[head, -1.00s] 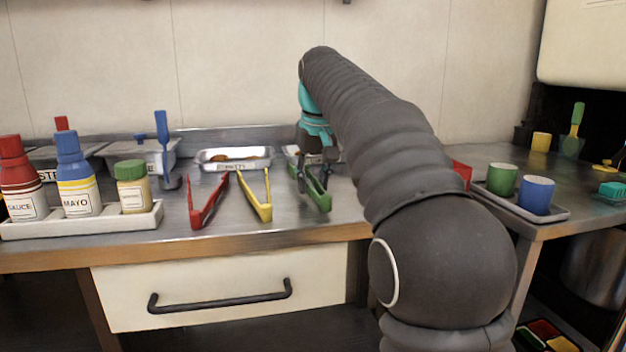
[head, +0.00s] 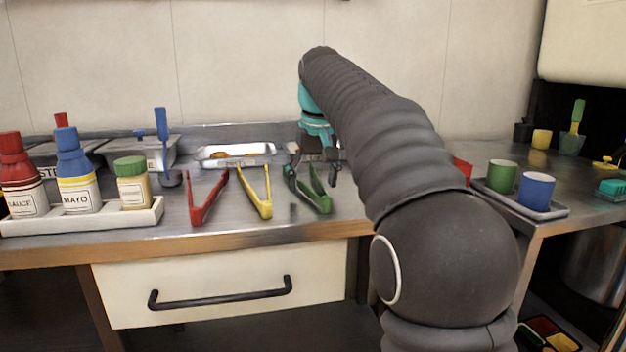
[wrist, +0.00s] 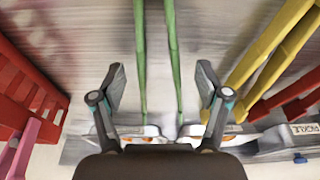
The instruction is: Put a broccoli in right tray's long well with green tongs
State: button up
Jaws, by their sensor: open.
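The green tongs (head: 320,199) lie on the steel counter, arms spread in a V. In the wrist view their two green arms (wrist: 173,60) run between my fingers with a gap on each side. My gripper (wrist: 161,88) is open around them and holds nothing. In the head view my gripper (head: 316,168) is over the back part of the tongs and partly hides them. I cannot make out any broccoli. A dark tray with coloured compartments (head: 544,327) is cut off at the lower right; I cannot tell whether it is the right tray.
Yellow tongs (head: 258,200) and red tongs (head: 207,202) lie to the left. A metal food pan (head: 235,161) stands behind them. A white holder (head: 90,225) with sauce bottles is at the far left. A tray (head: 552,213) with green and blue cups is at the right.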

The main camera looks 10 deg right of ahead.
dwell(0.3)
jog(key=v, duration=1.1)
jog(key=shift+s, duration=3.05)
jog(key=s+f+t+p, duration=0.1)
jog(key=s+f, duration=1)
jog(key=f, duration=0.3)
jog(key=s+f+t+p, duration=0.1)
jog(key=s+f, duration=1.1)
jog(key=f, duration=0.2)
jog(key=shift+d+f+m+t+p, duration=0.2)
jog(key=shift+m+t+p, duration=0.2)
